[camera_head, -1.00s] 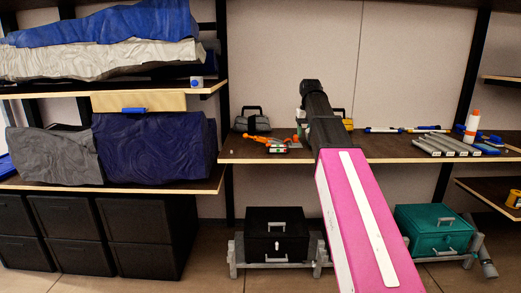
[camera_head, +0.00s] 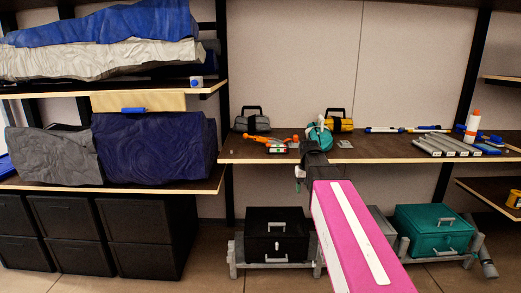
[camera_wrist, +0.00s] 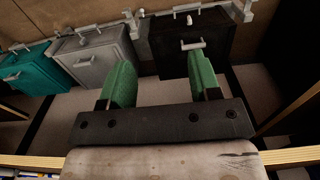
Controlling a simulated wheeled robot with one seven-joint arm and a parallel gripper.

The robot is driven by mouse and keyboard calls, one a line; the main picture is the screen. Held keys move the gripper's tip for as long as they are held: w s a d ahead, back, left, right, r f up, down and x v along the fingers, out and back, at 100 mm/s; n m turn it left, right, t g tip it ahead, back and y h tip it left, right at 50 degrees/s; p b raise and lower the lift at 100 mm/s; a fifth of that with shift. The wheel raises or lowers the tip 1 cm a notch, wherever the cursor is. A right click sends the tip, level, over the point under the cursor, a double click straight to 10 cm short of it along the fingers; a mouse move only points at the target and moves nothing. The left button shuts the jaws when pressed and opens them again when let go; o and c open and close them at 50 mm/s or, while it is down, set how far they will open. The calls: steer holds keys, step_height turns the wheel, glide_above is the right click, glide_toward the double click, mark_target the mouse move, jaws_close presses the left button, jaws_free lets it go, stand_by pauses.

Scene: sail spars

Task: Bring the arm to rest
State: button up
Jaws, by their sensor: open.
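My gripper (camera_wrist: 160,62) shows in the wrist view with two green fingers set well apart and nothing between them. In the head view my pink arm rises from the lower right and its dark wrist is at the shelf's front edge; the fingers cannot be made out there. In the wrist view the fingers point toward the lower chests: a teal chest (camera_wrist: 30,72), a grey chest (camera_wrist: 98,62) and a black chest (camera_wrist: 185,58). None of them is between the fingers.
The work shelf (camera_head: 375,150) holds a teal round item (camera_head: 319,137), an orange tool (camera_head: 278,140), a yellow-black case (camera_head: 340,120), grey tubes (camera_head: 445,145) and an orange-white bottle (camera_head: 472,126). Rolled sails (camera_head: 155,148) fill the left rack. The shelf edge lies close to my wrist.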

steer(key=s+f, duration=0.8)
steer(key=f, duration=0.3)
steer(key=s+f, duration=0.8)
steer(key=f, duration=0.2)
steer(key=shift+f, duration=0.4)
